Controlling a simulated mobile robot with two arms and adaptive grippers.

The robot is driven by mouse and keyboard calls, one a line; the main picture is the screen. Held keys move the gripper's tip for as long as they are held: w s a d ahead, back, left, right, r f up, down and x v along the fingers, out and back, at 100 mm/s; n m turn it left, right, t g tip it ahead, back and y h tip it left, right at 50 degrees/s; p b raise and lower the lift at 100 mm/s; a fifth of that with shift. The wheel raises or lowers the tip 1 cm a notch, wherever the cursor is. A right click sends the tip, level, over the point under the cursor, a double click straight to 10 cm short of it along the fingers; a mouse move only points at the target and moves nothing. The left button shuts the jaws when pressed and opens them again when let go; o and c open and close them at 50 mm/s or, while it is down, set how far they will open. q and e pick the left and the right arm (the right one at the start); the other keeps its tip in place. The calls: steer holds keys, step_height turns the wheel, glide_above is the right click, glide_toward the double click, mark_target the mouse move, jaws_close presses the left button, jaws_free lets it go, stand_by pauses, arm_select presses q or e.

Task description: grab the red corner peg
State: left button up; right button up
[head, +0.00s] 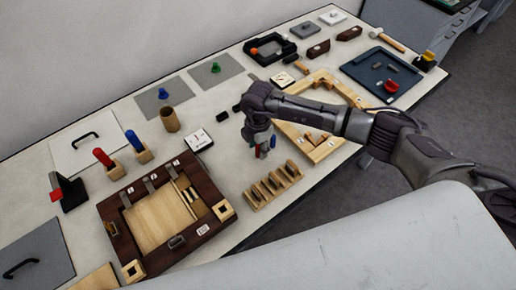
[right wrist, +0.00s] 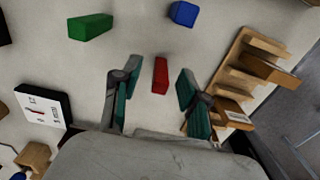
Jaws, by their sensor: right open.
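The red corner peg (right wrist: 160,75) is a short red block on the pale tabletop in the right wrist view. My right gripper (head: 262,147) is over the middle of the table in the head view. Its two teal-lined fingers are spread apart, one on each side of the peg in the right wrist view, with clear gaps between. I cannot tell how far above the table the fingertips are. In the head view the fingers mostly hide the peg. My left gripper is in neither view.
A green block (right wrist: 90,26) and a blue block (right wrist: 183,13) lie near the peg. A slotted wooden rack (head: 273,187) stands close by. A dark-framed wooden box (head: 118,228) is at the left front, and a light wooden frame (head: 318,151) lies to the right.

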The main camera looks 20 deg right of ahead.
jaws_close()
steer(key=shift+r, duration=0.1)
